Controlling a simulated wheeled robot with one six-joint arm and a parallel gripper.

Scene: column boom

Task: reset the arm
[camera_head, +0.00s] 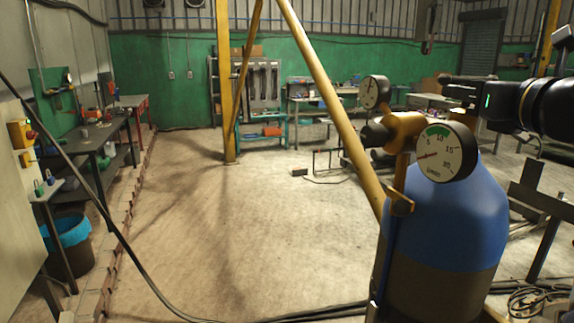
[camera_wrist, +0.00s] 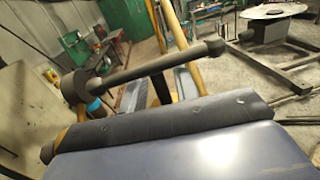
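My arm (camera_head: 545,105) reaches in from the right edge in the head view. My gripper (camera_head: 462,88) is dark and points left, just above and behind a round gauge (camera_head: 446,152) on a brass regulator. Its fingers blend together, so I cannot tell whether it is open or shut. A blue gas cylinder (camera_head: 450,215) stands below it. I cannot tell whether the gripper touches the regulator.
A second gauge (camera_head: 375,91) and a slanted yellow pole (camera_head: 335,100) stand close left of the cylinder. Dark cables (camera_head: 320,310) lie along the front. The middle floor (camera_head: 240,220) is open. Workbenches (camera_head: 95,140) line the left wall. A metal frame (camera_head: 545,205) stands at right.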

